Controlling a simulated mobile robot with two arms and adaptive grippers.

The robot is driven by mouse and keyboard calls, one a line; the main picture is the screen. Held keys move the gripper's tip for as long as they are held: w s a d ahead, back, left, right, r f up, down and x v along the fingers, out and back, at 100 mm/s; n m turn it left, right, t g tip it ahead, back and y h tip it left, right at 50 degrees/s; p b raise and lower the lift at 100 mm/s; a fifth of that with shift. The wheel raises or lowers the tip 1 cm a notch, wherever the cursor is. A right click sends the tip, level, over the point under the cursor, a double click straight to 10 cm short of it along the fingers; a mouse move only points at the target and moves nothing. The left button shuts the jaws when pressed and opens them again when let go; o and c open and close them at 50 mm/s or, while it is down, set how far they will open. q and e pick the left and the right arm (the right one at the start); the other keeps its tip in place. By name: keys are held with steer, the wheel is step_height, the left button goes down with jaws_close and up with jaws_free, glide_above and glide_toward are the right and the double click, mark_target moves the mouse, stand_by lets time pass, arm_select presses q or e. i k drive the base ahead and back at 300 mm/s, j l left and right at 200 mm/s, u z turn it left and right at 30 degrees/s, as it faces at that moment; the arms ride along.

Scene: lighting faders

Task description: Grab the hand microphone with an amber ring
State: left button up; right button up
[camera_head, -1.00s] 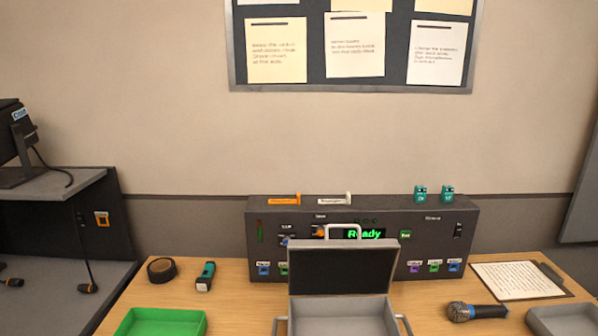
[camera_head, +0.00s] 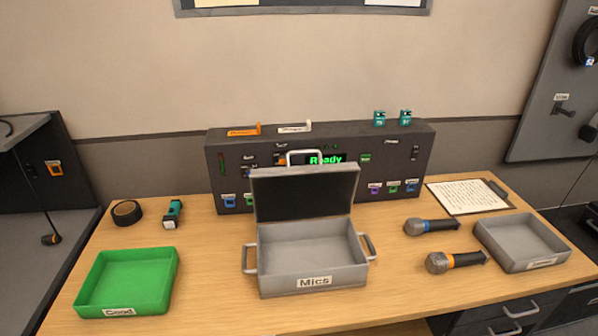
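The hand microphone with an amber ring (camera_head: 456,261) lies on the right part of the table, its grey mesh head to the left and its dark handle to the right. A second hand microphone with a blue ring (camera_head: 431,226) lies just behind it. An open grey case labelled "Mics" (camera_head: 314,281) stands to their left, its lid up, and it looks empty inside. Neither of my grippers is in view.
A grey tray (camera_head: 541,265) sits right of the microphones. A green tray (camera_head: 111,311) is at the left. A dark console (camera_head: 405,150) reading "Ready" stands at the back. A clipboard (camera_head: 470,196), tape roll (camera_head: 127,212) and small teal device (camera_head: 173,213) also lie there.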

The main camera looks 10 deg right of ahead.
mark_target(436, 263)
steer(key=z, duration=1.25)
